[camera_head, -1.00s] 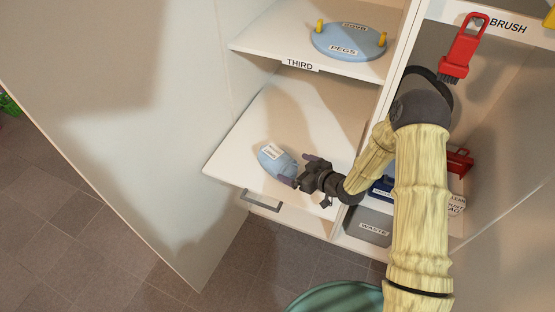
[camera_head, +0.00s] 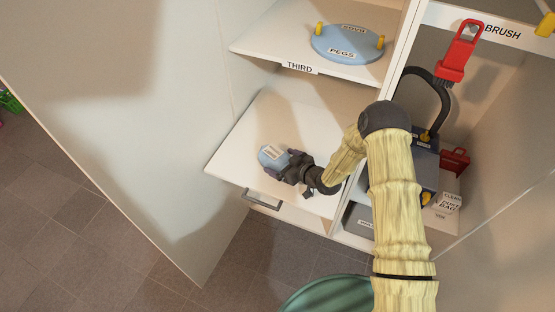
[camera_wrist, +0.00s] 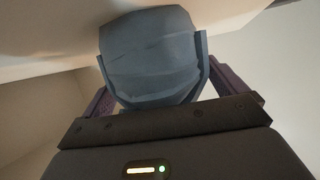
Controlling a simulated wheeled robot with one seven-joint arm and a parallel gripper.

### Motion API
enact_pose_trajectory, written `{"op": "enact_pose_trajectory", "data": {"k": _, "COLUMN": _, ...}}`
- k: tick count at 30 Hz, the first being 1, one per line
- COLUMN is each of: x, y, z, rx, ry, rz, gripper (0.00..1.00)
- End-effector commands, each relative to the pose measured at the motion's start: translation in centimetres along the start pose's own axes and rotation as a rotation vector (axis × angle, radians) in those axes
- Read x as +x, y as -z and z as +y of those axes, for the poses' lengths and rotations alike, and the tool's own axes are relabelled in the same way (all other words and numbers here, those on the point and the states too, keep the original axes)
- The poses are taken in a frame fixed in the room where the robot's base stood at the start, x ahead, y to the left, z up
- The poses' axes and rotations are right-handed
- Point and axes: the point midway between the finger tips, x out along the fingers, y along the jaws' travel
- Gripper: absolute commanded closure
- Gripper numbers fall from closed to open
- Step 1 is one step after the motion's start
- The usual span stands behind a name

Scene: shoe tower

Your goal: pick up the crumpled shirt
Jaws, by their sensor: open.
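The crumpled shirt (camera_head: 272,156) is a blue rounded bundle with a white label, lying on the lower white shelf (camera_head: 232,160). My gripper (camera_head: 287,163) is open at the shirt's right side in the head view and hides part of it. In the wrist view the shirt (camera_wrist: 150,55) fills the space ahead of and between my open fingers (camera_wrist: 153,85). I cannot tell whether the fingers touch it.
The shelf marked THIRD above holds a blue round pegs board (camera_head: 347,43). A drawer handle (camera_head: 262,199) is below the shelf. A red brush (camera_head: 458,52) hangs at the right. A green round container (camera_head: 330,296) stands at the bottom. A white panel bounds the left.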

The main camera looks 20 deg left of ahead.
Motion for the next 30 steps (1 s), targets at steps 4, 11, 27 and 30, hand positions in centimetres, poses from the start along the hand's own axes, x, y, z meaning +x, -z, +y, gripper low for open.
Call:
{"op": "enact_pose_trajectory", "data": {"k": 4, "x": 0.19, "y": -0.07, "z": 0.02, "rx": 0.001, "ry": -0.001, "rz": 0.0, "gripper": 0.03}}
{"op": "enact_pose_trajectory", "data": {"k": 11, "x": 0.16, "y": -0.05, "z": 0.02, "rx": 0.001, "ry": -0.001, "rz": 0.0, "gripper": 0.03}}
{"op": "enact_pose_trajectory", "data": {"k": 27, "x": 0.15, "y": 0.0, "z": 0.03, "rx": 0.0, "ry": -0.001, "rz": 0.001, "gripper": 0.54}}
{"op": "enact_pose_trajectory", "data": {"k": 30, "x": 0.15, "y": 0.01, "z": 0.03, "rx": 0.0, "ry": -0.001, "rz": 0.001, "gripper": 0.54}}
